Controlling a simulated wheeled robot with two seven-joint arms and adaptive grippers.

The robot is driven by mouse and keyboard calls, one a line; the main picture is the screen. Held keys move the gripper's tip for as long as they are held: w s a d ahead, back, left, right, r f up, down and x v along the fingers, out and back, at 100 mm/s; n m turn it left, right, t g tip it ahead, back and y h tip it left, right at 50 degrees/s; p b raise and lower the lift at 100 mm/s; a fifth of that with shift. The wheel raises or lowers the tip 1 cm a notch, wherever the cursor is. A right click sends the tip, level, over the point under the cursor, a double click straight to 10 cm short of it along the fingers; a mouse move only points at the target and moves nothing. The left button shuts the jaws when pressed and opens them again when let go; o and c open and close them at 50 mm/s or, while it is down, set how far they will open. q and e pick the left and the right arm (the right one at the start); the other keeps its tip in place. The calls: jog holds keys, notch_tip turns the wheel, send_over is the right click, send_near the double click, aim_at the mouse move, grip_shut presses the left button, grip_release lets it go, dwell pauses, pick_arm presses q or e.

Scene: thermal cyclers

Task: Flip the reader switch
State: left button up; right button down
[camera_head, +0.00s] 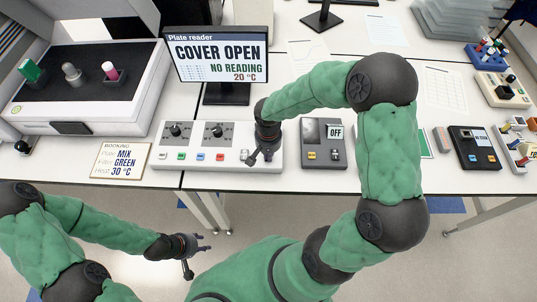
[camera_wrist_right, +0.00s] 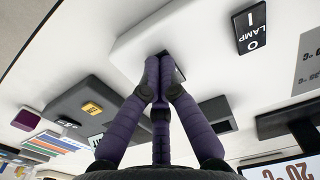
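The white control panel (camera_head: 195,131) has two black knobs and several coloured buttons; in the right wrist view its pale face (camera_wrist_right: 210,30) carries a black piece marked O, I and LAMP (camera_wrist_right: 250,27). My right gripper (camera_head: 261,157) is over the panel's right end in the head view. In the right wrist view its purple fingertips (camera_wrist_right: 163,56) are together, close to a small dark part (camera_wrist_right: 179,74) they partly hide; I cannot tell whether they touch it. My left gripper (camera_head: 196,251) is empty, fingers apart, below the table's front edge.
The monitor (camera_head: 217,55) reads COVER OPEN, NO READING, 20 °C. A white machine (camera_head: 135,108) with a black bed stands left. A grey box (camera_head: 313,130) with an OFF display is right of the panel. A booking card (camera_head: 121,160) lies left.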

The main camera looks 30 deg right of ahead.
jog(key=shift+r+p, duration=2.2)
jog(key=shift+r, duration=1.3)
